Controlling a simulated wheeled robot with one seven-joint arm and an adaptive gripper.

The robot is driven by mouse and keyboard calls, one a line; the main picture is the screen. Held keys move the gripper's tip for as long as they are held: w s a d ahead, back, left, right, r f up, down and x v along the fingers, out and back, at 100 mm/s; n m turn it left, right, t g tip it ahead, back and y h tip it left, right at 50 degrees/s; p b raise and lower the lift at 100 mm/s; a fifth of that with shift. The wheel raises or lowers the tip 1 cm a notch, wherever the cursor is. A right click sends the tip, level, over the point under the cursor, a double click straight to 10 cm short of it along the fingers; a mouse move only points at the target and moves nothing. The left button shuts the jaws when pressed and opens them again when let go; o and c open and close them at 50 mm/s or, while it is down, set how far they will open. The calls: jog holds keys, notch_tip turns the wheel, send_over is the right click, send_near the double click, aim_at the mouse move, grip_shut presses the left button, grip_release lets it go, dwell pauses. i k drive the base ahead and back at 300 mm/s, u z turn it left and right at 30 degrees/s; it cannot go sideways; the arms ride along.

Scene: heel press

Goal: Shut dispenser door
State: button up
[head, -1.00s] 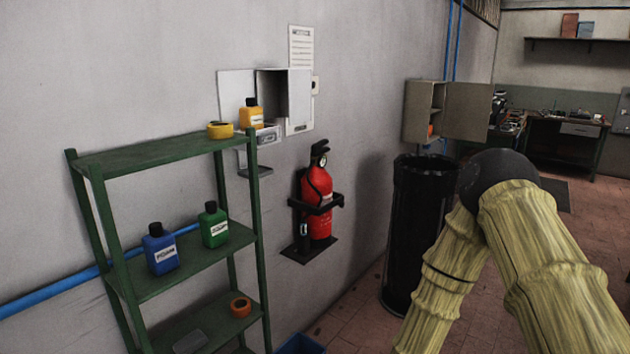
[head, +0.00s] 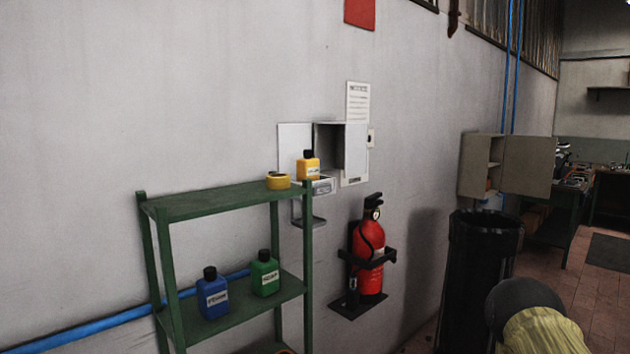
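The dispenser (head: 329,146) is a grey-white metal box on the wall, above and behind the right end of the green shelf. Its door (head: 356,149) stands open, swung out from the wall on the right side, so the dark inside shows. A small tray (head: 312,221) sits below it, partly hidden by the shelf post. My arm, in a yellowish ribbed cover with a dark rounded joint, shows at the lower right, well apart from the dispenser. My gripper is out of the picture.
The green shelf (head: 225,203) holds a yellow bottle (head: 308,167), yellow tape (head: 278,181), a blue bottle (head: 213,294) and a green bottle (head: 265,274). A red fire extinguisher (head: 368,252) hangs right of it. A black bin (head: 480,275) and an open wall cabinet (head: 480,166) are farther right.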

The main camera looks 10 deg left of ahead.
aim_at(339, 144)
jog(key=z, duration=0.35)
jog(key=k, duration=0.5)
jog(key=z, duration=1.05)
jog(key=k, duration=0.85)
jog(key=z, duration=0.5)
jog(key=i, duration=1.4)
jog(key=u, duration=0.25)
jog(key=i, duration=1.65)
jog(key=u, duration=0.45)
jog(key=i, duration=1.65)
jog(key=u, duration=1.15)
jog(key=i, duration=1.1)
jog(key=u, duration=1.7)
jog(key=i, duration=0.75)
jog(key=u, duration=0.6)
